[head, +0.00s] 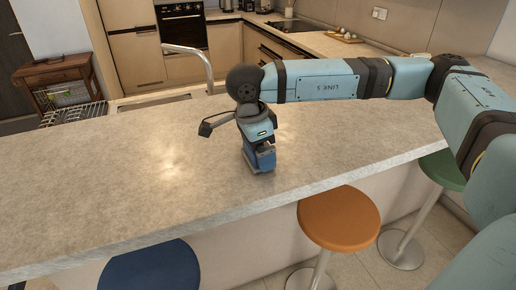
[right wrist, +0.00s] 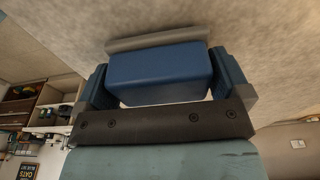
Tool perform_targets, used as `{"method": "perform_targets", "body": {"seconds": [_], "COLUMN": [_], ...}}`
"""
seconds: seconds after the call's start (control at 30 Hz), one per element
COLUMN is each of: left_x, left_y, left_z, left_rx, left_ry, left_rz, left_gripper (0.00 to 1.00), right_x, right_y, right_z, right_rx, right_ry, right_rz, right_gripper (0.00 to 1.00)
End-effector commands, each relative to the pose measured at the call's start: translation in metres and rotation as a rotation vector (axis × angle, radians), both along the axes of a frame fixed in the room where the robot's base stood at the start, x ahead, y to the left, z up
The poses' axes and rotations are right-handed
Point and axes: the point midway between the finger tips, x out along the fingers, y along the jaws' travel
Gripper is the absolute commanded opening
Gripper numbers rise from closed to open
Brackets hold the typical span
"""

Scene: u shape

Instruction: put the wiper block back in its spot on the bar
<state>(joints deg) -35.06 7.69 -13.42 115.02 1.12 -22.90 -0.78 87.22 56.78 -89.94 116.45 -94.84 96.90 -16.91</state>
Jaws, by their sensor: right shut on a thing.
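The wiper block (head: 263,160) is a blue block that sits between the fingers of my right gripper (head: 258,150), at the bar's surface. In the right wrist view the blue wiper block (right wrist: 160,75) fills the space between the two fingers of my right gripper (right wrist: 160,88), which is shut on it. A grey strip (right wrist: 155,40) runs along the block's far side, towards the bar. The bar (head: 110,190) is a long grey stone-look counter. I cannot tell whether the block touches it. My left gripper is not in view.
The bar top around the block is clear. A sink with a tall tap (head: 195,55) lies behind it. An orange stool (head: 339,218), a blue stool (head: 150,268) and a green stool (head: 443,168) stand along the front edge.

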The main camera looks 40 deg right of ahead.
Motion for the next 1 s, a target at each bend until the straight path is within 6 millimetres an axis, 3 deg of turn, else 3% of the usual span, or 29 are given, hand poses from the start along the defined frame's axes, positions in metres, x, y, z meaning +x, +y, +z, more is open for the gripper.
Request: {"method": "perform_targets", "body": {"seconds": [0.4,0.43,0.8,1.0], "left_x": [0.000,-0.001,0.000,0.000], "left_y": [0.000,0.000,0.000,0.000], "left_z": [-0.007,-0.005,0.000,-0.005], "left_rx": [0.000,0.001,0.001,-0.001], "left_ry": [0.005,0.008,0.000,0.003], "left_rz": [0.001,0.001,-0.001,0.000], "left_gripper": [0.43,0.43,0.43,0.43], "right_x": [0.000,0.000,0.001,0.003], "right_y": [0.000,0.000,0.001,0.007], "right_z": [-0.010,-0.007,0.002,0.041], "right_rx": [0.001,0.001,0.001,0.001], "right_ry": [-0.002,-0.002,-0.003,-0.005], "right_rz": [0.000,0.000,0.000,0.001], "right_gripper": [0.69,1.00,1.00,1.00]}}
